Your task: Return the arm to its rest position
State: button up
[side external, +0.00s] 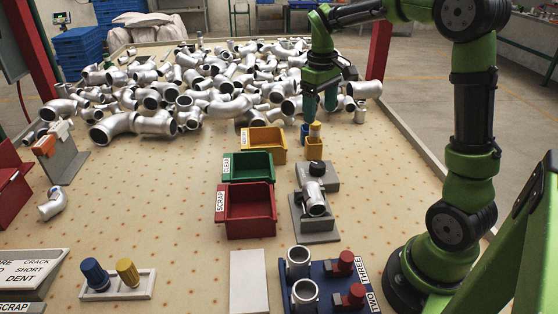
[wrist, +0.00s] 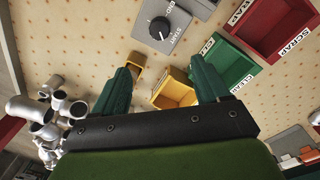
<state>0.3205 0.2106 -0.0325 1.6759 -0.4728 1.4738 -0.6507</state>
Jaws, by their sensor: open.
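My gripper (side external: 321,112) hangs fingers-down in the side view, over the far right part of the table and near the small yellow holder (side external: 314,149). In the wrist view its two green fingers are spread wide, with nothing held between them (wrist: 163,78). The small yellow holder also shows in the wrist view (wrist: 137,66), near one finger. I cannot tell the exact height of the fingers over the table.
A pile of silver pipe castings (side external: 215,85) lies behind my gripper. Yellow (side external: 263,153), green (side external: 247,176) and red (side external: 250,228) bins stand nearer. A grey fixture (side external: 325,227) holds a casting. Blue rack (side external: 322,272) stands in front. The table's left middle is mostly clear.

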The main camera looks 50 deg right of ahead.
jog(key=s+a+r+m+t+y, duration=0.1)
jog(key=s+a+t, duration=0.2)
jog(key=s+a, duration=0.3)
jog(key=s+a+r+m+t+y, duration=0.1)
jog(key=s+a+r+t, duration=0.1)
jog(key=s+a+t, duration=0.2)
jog(key=s+a, duration=0.3)
jog(key=a, duration=0.4)
jog(key=shift+s+a+m+y, duration=0.25)
jog(key=shift+a+m+y, duration=0.05)
jog(key=shift+a+m, duration=0.1)
